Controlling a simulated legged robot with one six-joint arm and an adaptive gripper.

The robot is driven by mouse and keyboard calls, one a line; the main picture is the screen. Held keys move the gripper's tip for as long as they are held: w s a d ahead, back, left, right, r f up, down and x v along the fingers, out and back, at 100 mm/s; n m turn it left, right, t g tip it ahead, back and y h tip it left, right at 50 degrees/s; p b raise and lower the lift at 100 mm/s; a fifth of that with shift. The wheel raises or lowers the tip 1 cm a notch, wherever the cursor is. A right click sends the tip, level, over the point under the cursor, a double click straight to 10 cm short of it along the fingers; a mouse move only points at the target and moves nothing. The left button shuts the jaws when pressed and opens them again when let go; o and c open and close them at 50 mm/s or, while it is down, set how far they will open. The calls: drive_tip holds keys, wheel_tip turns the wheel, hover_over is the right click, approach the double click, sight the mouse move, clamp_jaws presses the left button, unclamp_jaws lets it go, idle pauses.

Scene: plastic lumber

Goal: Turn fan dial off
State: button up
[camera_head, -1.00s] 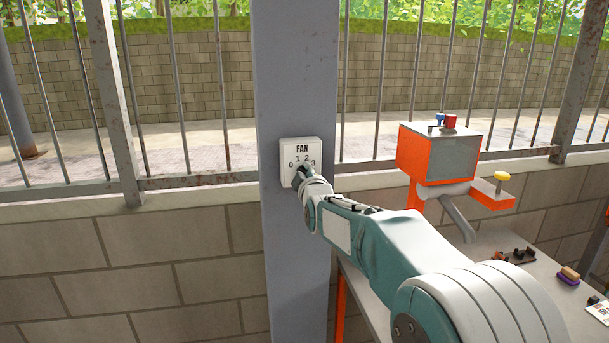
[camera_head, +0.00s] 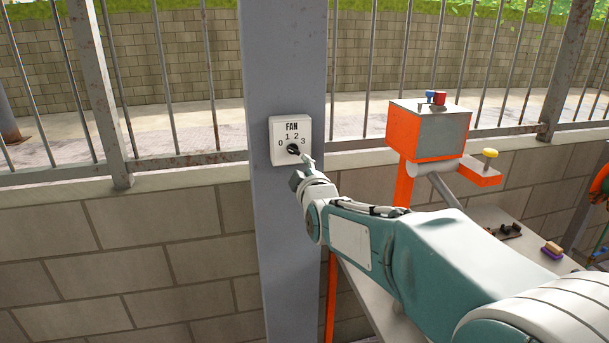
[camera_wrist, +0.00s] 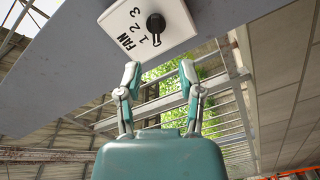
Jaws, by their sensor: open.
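The white fan panel (camera_head: 277,143) is fixed to a grey post, with the word FAN and the numbers 0, 1, 2 and 3. In the wrist view the panel (camera_wrist: 112,20) and dial (camera_wrist: 155,24) are at the top, beyond the two spread, empty fingertips of my gripper (camera_wrist: 160,70).
The grey post (camera_head: 285,60) stands before a block wall (camera_head: 150,240) and metal railing. To the right are an orange and grey machine (camera_head: 430,130) and a table (camera_head: 480,217) with small objects on it. The space left of the post is clear.

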drive_tip(key=v, duration=0.2)
drive_tip(key=shift+s, duration=0.3)
drive_tip(key=s+d+f+m+g+h, duration=0.1)
drive_tip(key=s+d+f+m+g, duration=0.3)
drive_tip(key=s, duration=0.7)
drive_tip(key=s+d+f+m+g+h, duration=0.2)
drive_tip(key=s+d+f+m+g, duration=0.2)
drive_tip(key=s, duration=0.7)
drive_tip(key=s+d+f+m+g+h, duration=0.2)
drive_tip(key=s+d+f+m+g, duration=0.1)
drive_tip(key=s+d+f+m, duration=0.2)
drive_tip(key=s+d+m, duration=0.2)
drive_tip(key=s+d, duration=0.2)
drive_tip(key=s, duration=0.2)
drive_tip(key=shift+d+g, duration=0.15)
drive_tip(key=shift+g, duration=0.25)
drive_tip(key=shift+s, duration=0.1)
